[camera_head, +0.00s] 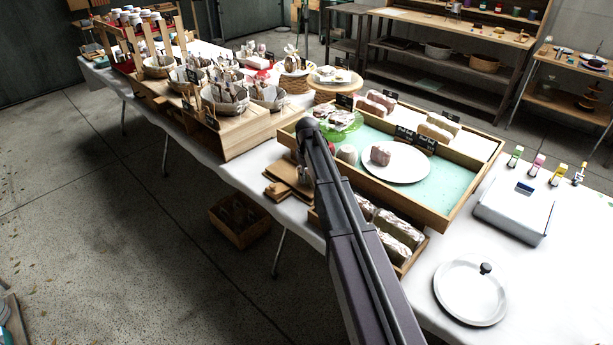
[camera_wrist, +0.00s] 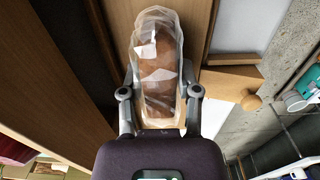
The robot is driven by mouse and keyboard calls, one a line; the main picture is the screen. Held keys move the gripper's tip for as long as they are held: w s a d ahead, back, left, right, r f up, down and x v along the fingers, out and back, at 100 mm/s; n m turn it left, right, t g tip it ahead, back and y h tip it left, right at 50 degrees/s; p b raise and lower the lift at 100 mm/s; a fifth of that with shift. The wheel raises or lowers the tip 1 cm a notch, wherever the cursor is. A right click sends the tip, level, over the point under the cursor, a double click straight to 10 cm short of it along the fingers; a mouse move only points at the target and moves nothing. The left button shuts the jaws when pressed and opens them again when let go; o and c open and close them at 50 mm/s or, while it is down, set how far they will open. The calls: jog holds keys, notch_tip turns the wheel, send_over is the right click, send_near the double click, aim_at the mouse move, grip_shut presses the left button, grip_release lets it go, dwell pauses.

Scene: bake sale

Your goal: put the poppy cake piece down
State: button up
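My gripper (camera_wrist: 160,105) has its two fingers against both sides of a brown cake piece in clear wrap (camera_wrist: 158,65), which I take to be the poppy cake piece; the poppy itself cannot be made out. The fingers look shut on its near end. In the wrist view the piece is over or on wooden boards (camera_wrist: 228,84); whether it touches them I cannot tell. In the head view my gripper (camera_head: 303,172) is low beside the wooden boards (camera_head: 288,183), left of the large wooden tray (camera_head: 435,217), and my arm hides most of the piece.
Wrapped loaves (camera_head: 400,228) lie in a lower tray in front. A green stand (camera_head: 343,121) is behind my arm. White tablecloth (camera_head: 246,178) is bare left of the boards.

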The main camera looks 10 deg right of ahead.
jog(key=o, duration=0.4)
jog(key=shift+r, duration=0.2)
notch_tip(320, 180, up, 12)
jog(key=p, duration=1.2)
jog(key=shift+s, duration=0.1)
dwell(0.7)
jog(key=s+m, duration=0.7)
jog(key=s, duration=2.2)
jog(key=shift+a, duration=0.1)
